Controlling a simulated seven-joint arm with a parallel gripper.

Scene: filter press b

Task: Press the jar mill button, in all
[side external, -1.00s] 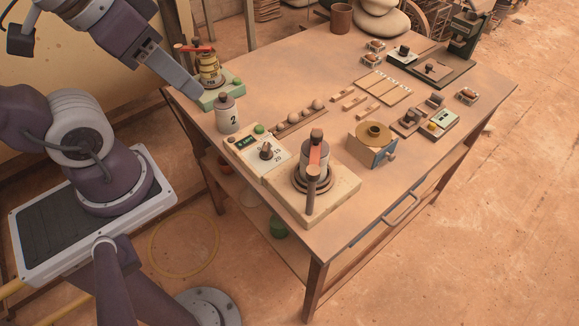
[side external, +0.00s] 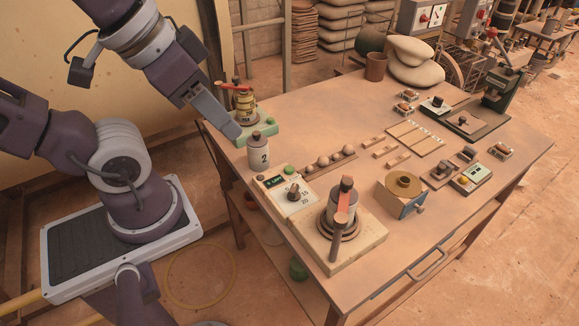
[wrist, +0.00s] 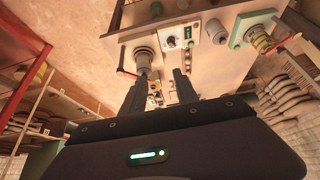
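A green-based machine (side external: 258,138) with a brass-coloured jar (side external: 243,104) and a red lever stands at the table's far left corner. A green button (side external: 268,121) sits on its base; I cannot tell for certain that this is the jar mill. A control panel (side external: 279,197) with a lit display, a dial and a small green button (side external: 289,170) stands nearer. My gripper (side external: 233,131) is beside the green base, left of it in the side view; contact cannot be told. In the wrist view its two fingers (wrist: 161,75) are apart with nothing between them.
A grey-white jar marked 2 (side external: 259,153) stands close to my gripper. The table's middle back is clear.

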